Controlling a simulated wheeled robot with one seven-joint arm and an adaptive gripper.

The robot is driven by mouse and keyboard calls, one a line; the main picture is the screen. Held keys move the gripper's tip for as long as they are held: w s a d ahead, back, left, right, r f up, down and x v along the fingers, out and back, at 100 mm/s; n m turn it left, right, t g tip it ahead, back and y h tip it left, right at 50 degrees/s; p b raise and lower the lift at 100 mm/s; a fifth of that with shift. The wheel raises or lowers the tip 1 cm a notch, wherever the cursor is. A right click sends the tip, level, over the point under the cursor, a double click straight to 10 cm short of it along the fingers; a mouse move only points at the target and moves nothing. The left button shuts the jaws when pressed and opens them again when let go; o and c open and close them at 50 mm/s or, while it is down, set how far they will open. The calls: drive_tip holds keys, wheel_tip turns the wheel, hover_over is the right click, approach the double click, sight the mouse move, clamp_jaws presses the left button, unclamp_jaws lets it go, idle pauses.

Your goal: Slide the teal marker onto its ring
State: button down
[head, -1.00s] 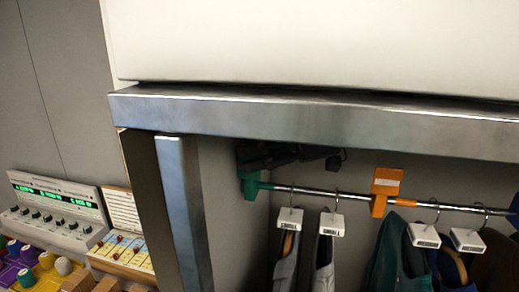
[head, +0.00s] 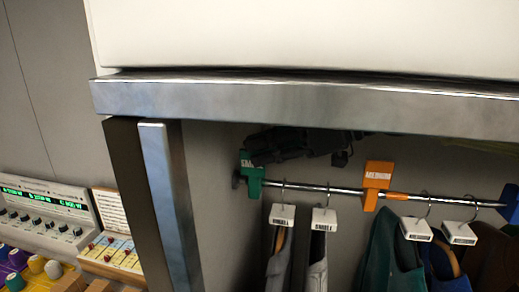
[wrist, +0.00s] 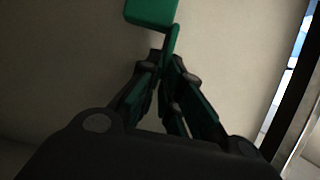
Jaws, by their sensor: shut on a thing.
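In the wrist view my gripper (wrist: 167,65) is shut on the marker (wrist: 152,12), whose thin stem runs between the fingers.
An orange marker (head: 377,184) sits further right on the rail, beside an orange ring (head: 397,196). Hangers with white tags (head: 282,216) and clothes hang below. The metal beam (head: 300,106) and post (head: 165,200) frame the opening. A control panel (head: 45,213) stands left.

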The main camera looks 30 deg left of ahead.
drive_tip(key=c, duration=1.6)
unclamp_jaws()
drive_tip(key=shift+a, duration=0.1)
drive_tip(key=v, duration=0.7)
drive_tip(key=shift+d+r, duration=0.15)
drive_tip(key=shift+d, duration=0.2)
